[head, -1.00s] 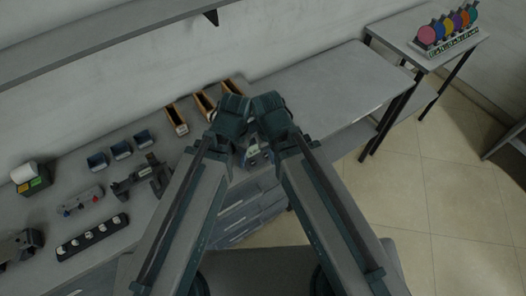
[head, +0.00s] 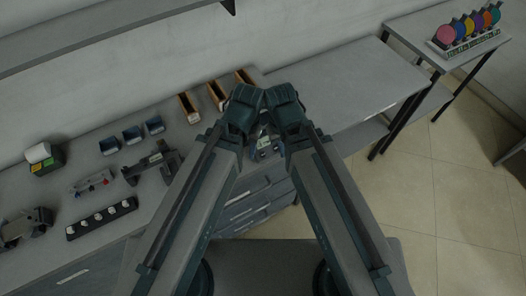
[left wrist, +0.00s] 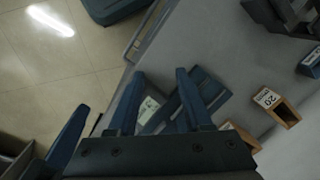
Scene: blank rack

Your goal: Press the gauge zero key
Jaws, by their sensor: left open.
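A small dark-blue device with a pale panel (head: 265,147), perhaps the gauge, shows between my wrists near the bench's front edge. In the left wrist view its pale panel (left wrist: 150,107) shows between my left fingers, with a dark-blue flat part beside it. I cannot make out a zero key. My left gripper (left wrist: 157,72) is open and empty, pointing over the bench beside the device; contact cannot be told. In the head view, my two wrists are close together above the device and hide part of it. My right gripper's fingers cannot be made out there.
Wooden bins (head: 188,107) stand behind my left wrist. Blue bins (head: 133,134), a dark clamp-like fixture (head: 152,165) and a black strip with several pale knobs (head: 101,218) lie left. Bare worktop (head: 345,90) extends right. Coloured discs (head: 465,28) stand on a far table.

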